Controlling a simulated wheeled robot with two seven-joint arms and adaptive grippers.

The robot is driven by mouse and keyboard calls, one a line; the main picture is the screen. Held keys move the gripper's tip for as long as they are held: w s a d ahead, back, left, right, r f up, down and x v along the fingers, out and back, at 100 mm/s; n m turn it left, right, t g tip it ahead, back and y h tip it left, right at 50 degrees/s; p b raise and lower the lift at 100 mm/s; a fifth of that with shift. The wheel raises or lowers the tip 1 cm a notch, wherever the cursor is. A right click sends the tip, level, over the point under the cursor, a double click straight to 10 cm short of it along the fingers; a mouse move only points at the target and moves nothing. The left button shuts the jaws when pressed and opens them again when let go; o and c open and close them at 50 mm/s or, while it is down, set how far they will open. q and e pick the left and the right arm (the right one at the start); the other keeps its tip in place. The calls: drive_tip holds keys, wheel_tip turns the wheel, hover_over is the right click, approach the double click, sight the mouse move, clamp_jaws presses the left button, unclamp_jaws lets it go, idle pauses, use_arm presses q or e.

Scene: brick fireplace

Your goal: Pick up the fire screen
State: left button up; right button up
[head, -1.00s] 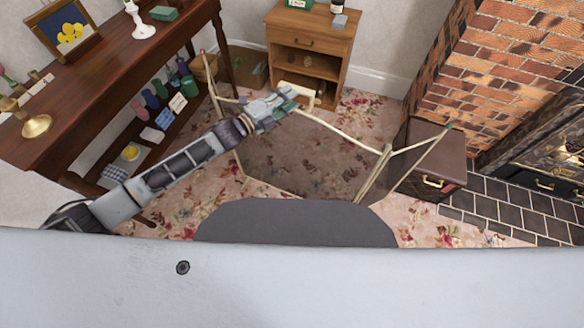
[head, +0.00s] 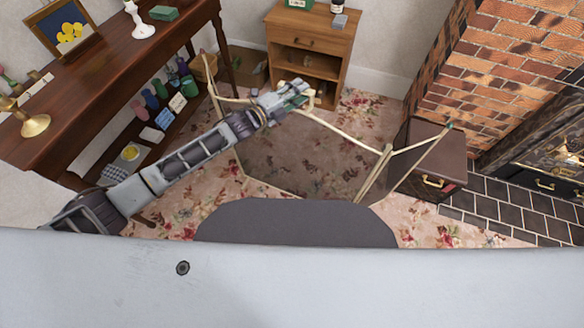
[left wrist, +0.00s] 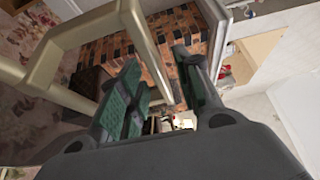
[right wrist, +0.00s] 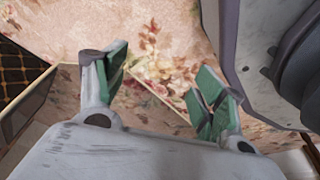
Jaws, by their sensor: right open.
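The fire screen (head: 290,155) stands upright on the carpet. It has a thin brass frame, dark see-through mesh and angled side panels. A brass handle (head: 311,96) rises at the middle of its top edge. My left gripper (head: 298,92) is at this handle. In the left wrist view its fingers (left wrist: 160,92) are apart. A brass bar of the screen (left wrist: 148,45) reaches down between them, with no clear grip on it. My right gripper (right wrist: 160,82) is open and empty above the carpet; it is hidden in the head view.
A dark wooden table (head: 120,55) with ornaments stands at the left. A small wooden cabinet (head: 309,50) is behind the screen. A brown box (head: 432,150) stands close to the right panel, before the brick fireplace (head: 500,60) and tiled hearth (head: 515,205). Patterned carpet lies between.

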use_arm(q)
drive_tip(key=shift+w+d, duration=0.4)
drive_tip(key=shift+d, duration=0.05)
clamp_jaws()
idle(0.4)
drive_tip(key=shift+r, duration=0.3)
